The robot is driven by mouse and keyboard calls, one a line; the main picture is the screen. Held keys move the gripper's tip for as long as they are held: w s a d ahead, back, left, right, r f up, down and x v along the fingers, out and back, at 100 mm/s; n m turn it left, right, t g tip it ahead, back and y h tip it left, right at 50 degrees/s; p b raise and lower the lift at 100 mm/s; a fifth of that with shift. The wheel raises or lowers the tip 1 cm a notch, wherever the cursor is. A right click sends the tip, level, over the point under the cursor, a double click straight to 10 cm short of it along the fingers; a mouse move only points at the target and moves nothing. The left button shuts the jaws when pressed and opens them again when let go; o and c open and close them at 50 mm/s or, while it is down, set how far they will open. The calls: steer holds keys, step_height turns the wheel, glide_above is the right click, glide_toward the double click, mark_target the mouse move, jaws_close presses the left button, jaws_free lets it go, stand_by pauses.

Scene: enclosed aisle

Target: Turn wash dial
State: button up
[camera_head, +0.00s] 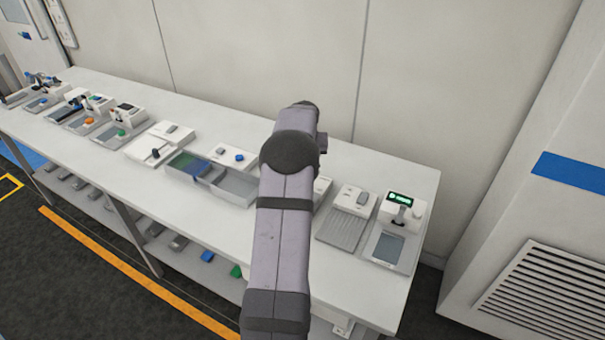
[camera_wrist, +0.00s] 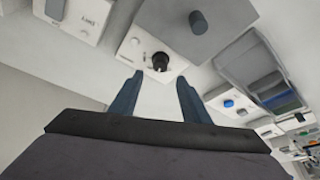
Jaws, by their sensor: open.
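A black round dial (camera_wrist: 160,61) sits on a white box (camera_wrist: 136,47) in the wrist view. A small mark beside it is too small to read, so I cannot tell for sure that this is the wash dial. My gripper (camera_wrist: 160,78) is open and empty, its two dark fingers spread apart. The dial shows just beyond the gap between the fingertips; I see no contact with it. In the head view my arm hides my gripper and this dial.
A grey cylinder (camera_wrist: 197,22) stands beside the dial's box. A clear-sided tray (camera_head: 238,188) and a blue knob (camera_head: 239,157) lie left of my arm. A device with a green-lit display (camera_head: 400,198) stands at the right end of the white bench (camera_head: 345,290). A wall runs behind.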

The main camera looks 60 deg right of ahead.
steer(key=shift+p+x, duration=1.3)
steer(key=shift+x, duration=2.35)
steer(key=c, duration=1)
